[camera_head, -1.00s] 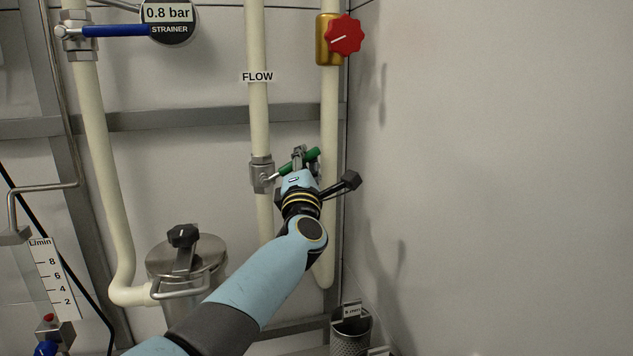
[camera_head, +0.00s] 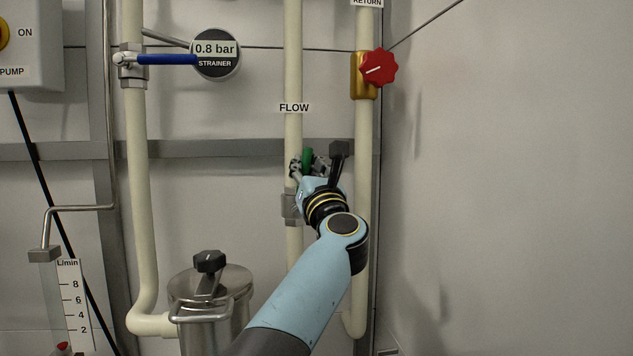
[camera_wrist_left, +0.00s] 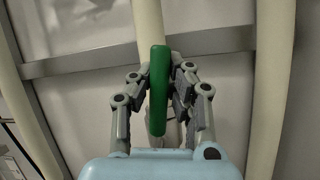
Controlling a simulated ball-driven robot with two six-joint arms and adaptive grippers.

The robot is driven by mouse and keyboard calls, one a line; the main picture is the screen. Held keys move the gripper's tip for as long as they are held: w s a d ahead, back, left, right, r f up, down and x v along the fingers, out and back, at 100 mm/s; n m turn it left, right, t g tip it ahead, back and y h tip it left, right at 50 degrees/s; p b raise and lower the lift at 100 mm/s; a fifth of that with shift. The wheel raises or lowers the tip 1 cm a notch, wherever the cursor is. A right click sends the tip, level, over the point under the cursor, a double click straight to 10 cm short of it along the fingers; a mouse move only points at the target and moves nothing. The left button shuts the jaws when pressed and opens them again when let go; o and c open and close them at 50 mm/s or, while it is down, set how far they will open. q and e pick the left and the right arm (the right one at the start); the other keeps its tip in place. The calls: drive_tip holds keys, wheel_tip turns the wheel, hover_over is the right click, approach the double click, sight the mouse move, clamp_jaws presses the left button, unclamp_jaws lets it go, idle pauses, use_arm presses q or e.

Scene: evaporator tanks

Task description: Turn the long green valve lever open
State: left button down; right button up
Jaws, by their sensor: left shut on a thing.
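The long green valve lever (camera_head: 308,158) is on the FLOW pipe (camera_head: 293,130), mostly hidden behind my left gripper (camera_head: 309,168). Its metal valve body (camera_head: 288,206) shows just below, partly covered by my wrist. In the left wrist view the green lever (camera_wrist_left: 158,92) stands nearly upright in the picture, close along the cream pipe. The fingers of my left gripper (camera_wrist_left: 159,80) are on both sides of it, shut on it. My right gripper is in neither view.
A red knob (camera_head: 379,68) on a brass body sits on the RETURN pipe, up and right. A blue lever (camera_head: 166,59) and the strainer gauge (camera_head: 215,54) are at upper left. A lidded metal pot (camera_head: 210,285) stands below. The right wall (camera_head: 510,180) is bare.

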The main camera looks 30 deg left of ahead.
use_arm(q)
drive_tip(key=shift+s+a+f+n+g+y+b, duration=0.15)
drive_tip(key=shift+s+a+n+g+y+b, duration=0.2)
drive_tip(key=shift+n, duration=0.45)
drive_tip(key=shift+s+a+f+n+g+y+b, duration=0.15)
drive_tip(key=shift+s+a+n+g+b, duration=0.15)
drive_tip(key=shift+n+g, duration=0.4)
drive_tip(key=c, duration=1.6)
unclamp_jaws()
drive_tip(key=shift+c, duration=0.2)
drive_tip(key=o, duration=0.4)
drive_tip(key=shift+r, duration=0.65)
wheel_tip(320, 180, up, 9)
drive_tip(key=shift+r, duration=0.1)
